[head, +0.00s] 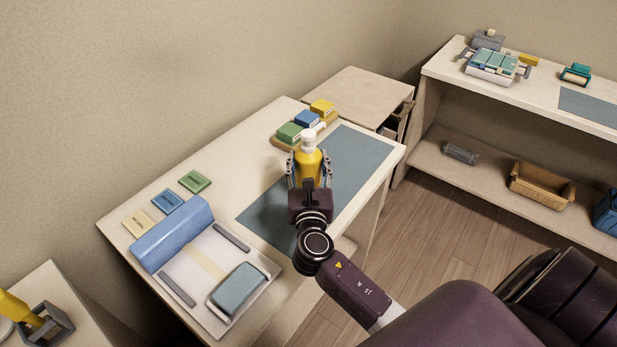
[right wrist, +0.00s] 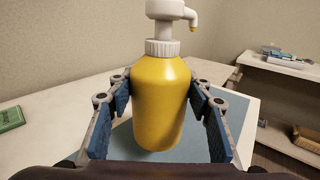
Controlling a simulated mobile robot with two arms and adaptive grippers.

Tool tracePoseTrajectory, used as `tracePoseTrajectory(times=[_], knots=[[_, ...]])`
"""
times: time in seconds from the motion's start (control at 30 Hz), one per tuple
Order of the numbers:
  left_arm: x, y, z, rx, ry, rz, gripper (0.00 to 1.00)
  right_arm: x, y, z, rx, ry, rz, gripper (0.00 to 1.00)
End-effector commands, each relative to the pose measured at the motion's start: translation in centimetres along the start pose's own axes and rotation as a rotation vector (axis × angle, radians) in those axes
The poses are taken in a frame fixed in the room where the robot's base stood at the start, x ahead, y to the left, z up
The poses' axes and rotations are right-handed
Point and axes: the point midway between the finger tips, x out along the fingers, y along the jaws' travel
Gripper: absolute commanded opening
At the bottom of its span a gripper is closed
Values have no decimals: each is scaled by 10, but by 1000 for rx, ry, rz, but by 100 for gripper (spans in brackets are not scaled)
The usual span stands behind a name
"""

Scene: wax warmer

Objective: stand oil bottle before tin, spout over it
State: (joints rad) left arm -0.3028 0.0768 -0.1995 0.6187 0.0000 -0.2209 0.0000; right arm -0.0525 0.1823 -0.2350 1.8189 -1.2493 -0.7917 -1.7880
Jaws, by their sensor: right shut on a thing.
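The oil bottle (head: 310,167) is yellow with a white pump top, and it also fills the middle of the right wrist view (right wrist: 161,105). My right gripper (head: 309,178) has its fingers on both sides of the bottle and is shut on it. The bottle looks upright over the grey-blue mat (head: 355,170); I cannot tell whether its base touches the mat. Its spout (right wrist: 192,16) points right in the right wrist view and toward the back right in the head view. I cannot make out a tin for certain. My left gripper is not in view.
Green (head: 289,132), blue (head: 307,119) and yellow (head: 322,107) blocks stand on a wooden holder just behind the bottle. A blue roll (head: 172,234) and a tray with a blue-grey box (head: 238,290) lie at the left. The mat's right part is clear.

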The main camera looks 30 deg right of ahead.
Motion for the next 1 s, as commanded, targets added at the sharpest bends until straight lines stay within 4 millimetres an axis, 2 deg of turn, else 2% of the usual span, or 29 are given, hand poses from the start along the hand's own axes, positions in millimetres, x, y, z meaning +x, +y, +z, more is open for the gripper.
tracePoseTrajectory(times=[0.17,0.4,0.83,0.87,1.0], knots=[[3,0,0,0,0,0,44,0,0,-14,-1,-3,0,11],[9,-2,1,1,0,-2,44,1,0,-47,-2,-3,0,11],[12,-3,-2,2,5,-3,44,1,0,-54,1,-4,0,11],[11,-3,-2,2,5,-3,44,0,0,-55,0,-1,0,49],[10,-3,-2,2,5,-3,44,0,0,-54,0,-1,0,64]])
